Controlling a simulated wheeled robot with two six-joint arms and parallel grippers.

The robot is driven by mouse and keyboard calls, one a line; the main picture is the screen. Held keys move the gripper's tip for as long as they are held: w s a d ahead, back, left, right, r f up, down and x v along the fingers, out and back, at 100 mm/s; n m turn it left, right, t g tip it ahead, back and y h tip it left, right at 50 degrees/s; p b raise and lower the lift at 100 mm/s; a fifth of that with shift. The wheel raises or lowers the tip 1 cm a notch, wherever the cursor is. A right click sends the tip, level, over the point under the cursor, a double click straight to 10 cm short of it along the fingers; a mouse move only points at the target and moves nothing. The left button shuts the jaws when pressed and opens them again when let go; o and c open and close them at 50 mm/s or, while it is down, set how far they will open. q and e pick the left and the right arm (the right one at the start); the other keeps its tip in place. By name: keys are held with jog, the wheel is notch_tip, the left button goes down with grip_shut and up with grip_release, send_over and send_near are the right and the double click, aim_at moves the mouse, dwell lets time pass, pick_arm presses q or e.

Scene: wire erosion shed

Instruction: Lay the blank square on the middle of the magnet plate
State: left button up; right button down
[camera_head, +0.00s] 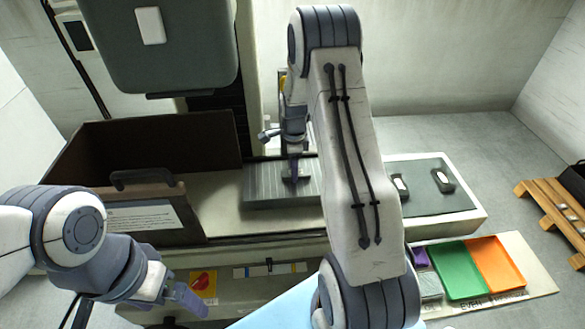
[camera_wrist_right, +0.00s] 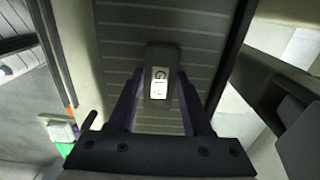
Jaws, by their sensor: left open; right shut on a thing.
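The magnet plate (camera_head: 262,188) is a grey striped slab on the machine bed; its stripes also show in the right wrist view (camera_wrist_right: 120,45). My right gripper (camera_head: 294,168) points down over it, its fingers shut on the blank (camera_wrist_right: 161,55), a dark grey block with a white label. In the head view the blank (camera_head: 297,181) is small and partly hidden by the gripper. It is over the plate, near its middle as far as shows; my arm covers the plate's right part. I cannot tell whether it touches the plate. My left gripper (camera_head: 187,299) is open and empty, at the lower left.
Two dark blocks with white labels (camera_head: 400,187) (camera_head: 443,180) sit on a green-grey surface (camera_head: 430,204) to the right. An open brown guard with a handle (camera_head: 146,178) stands at left. Green (camera_head: 458,270) and orange (camera_head: 496,262) trays lie at lower right.

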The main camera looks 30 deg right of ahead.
jog(key=shift+c, duration=1.6)
grip_release()
jog(key=shift+f, duration=0.15)
jog(key=shift+r, duration=0.45)
notch_tip(320, 180, up, 12)
jog(key=b, duration=0.3)
jog(key=shift+f, duration=0.25)
jog(key=shift+a, duration=0.1)
